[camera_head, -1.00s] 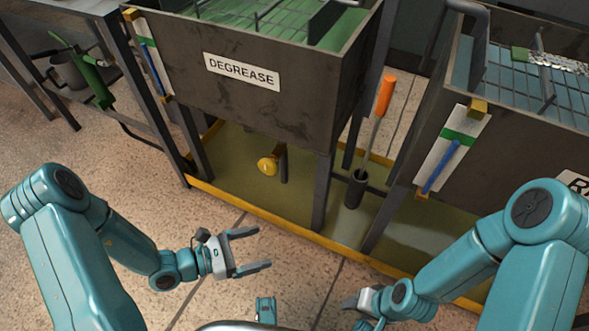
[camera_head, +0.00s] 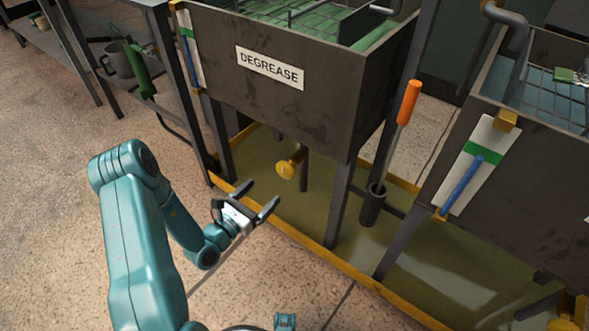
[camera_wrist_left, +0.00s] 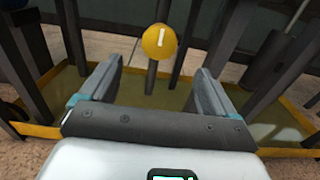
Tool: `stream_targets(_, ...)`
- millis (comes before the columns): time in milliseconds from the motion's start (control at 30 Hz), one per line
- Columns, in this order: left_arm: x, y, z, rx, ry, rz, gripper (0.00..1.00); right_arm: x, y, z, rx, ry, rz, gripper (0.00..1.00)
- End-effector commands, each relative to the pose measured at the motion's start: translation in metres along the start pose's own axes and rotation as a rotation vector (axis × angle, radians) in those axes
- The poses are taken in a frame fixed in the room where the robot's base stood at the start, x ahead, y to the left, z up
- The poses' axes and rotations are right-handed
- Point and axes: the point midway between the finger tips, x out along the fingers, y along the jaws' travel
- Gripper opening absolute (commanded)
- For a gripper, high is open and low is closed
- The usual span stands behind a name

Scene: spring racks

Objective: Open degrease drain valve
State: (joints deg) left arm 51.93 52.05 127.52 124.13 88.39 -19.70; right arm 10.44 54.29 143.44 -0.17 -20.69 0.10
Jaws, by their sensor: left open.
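The degrease tank (camera_head: 262,95) is a dark box with a "DEGREASE" label, standing on legs over a yellow-edged drip tray. Its drain valve, a round yellow knob (camera_head: 287,169), sits below the tank. In the left wrist view the yellow knob (camera_wrist_left: 159,41) faces me with a white upright mark on it. My left gripper (camera_head: 258,199) is open and empty, short of the knob and a little below it in the head view. In the wrist view the knob shows beyond and between the fingers (camera_wrist_left: 160,82), apart from them.
An orange-handled tool (camera_head: 409,100) stands in a dark holder (camera_head: 373,205) right of the knob. Tank legs (camera_head: 338,205) flank the knob. The tray's yellow rim (camera_head: 300,240) runs in front. A second tank with a gauge (camera_head: 476,165) stands right. Floor at left is clear.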

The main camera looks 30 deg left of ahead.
Motion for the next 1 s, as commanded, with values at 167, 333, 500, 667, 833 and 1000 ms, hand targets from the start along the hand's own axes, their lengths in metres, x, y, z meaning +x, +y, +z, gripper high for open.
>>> stream_targets(167, 0.044, -0.001, -0.002, 0.004, -0.004, -0.005, 0.90, 0.011, 0.006, -0.003, 0.007, 0.006, 0.001, 0.53)
stream_targets(333, 0.085, -0.003, -0.002, 0.002, -0.004, -0.005, 0.90, 0.019, 0.010, -0.005, 0.013, 0.013, 0.001, 0.53)
stream_targets(500, 0.116, -0.004, -0.002, 0.001, -0.002, -0.005, 0.90, 0.025, 0.014, -0.008, 0.019, 0.019, 0.002, 0.53)
stream_targets(667, 0.132, -0.006, -0.001, -0.001, 0.000, -0.005, 0.90, 0.028, 0.015, -0.009, 0.021, 0.022, 0.002, 0.53)
stream_targets(833, 0.136, -0.006, 0.000, -0.001, 0.001, -0.006, 0.90, 0.028, 0.016, -0.009, 0.022, 0.022, 0.003, 0.53)
stream_targets(1000, 0.135, -0.006, 0.000, -0.001, 0.001, -0.006, 0.86, 0.028, 0.015, -0.009, 0.022, 0.022, 0.003, 0.53)
